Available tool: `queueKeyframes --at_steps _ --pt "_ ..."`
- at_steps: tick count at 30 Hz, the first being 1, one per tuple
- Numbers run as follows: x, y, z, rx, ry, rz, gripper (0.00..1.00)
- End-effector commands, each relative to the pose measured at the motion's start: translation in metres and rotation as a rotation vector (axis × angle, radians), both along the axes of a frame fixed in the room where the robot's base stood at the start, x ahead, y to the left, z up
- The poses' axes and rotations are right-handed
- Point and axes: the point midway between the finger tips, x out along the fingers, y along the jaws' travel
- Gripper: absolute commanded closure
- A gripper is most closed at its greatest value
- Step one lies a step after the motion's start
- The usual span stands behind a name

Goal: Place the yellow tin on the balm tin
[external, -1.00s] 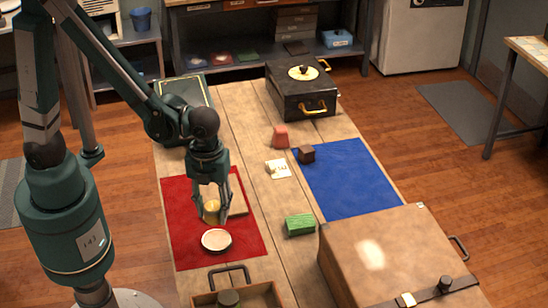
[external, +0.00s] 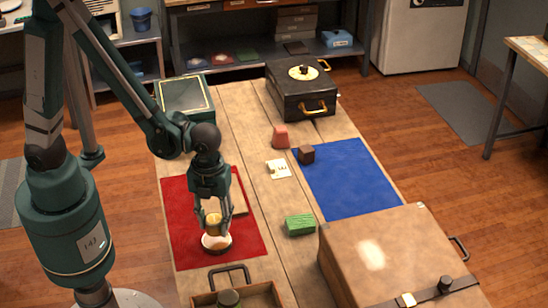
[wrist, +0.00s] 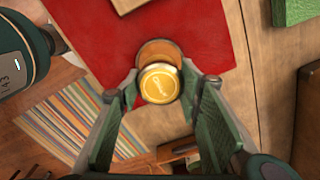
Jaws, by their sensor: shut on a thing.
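The yellow tin (external: 213,223) is a small round golden tin between the fingers of my gripper (external: 217,229). In the wrist view the yellow tin (wrist: 160,85) shows its gold lid with an emblem, with a finger of my gripper (wrist: 161,88) on each side. My gripper is shut on it. The balm tin (external: 217,243), a low round tin with a pale top and dark side, is on the red mat (external: 184,228). The yellow tin appears over its far part; I cannot tell whether they touch. A brownish round surface shows beyond the lid in the wrist view.
A tan flat block (external: 239,196) lies on the mat behind my gripper. An open wooden tray (external: 262,292) with a handle stands in front. A green block (external: 300,225) and a large tan case (external: 385,255) are at right. The blue mat (external: 350,180) is mostly clear.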

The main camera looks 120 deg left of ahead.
Motion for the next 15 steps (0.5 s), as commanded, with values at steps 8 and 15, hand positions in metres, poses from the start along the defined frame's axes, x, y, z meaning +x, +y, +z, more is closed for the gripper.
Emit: queueKeyframes --at_steps 8,15 --pt "0.000 0.000 -0.025 0.000 0.000 0.000 0.78" --pt "0.000 0.000 -0.037 0.000 0.000 0.000 0.78"
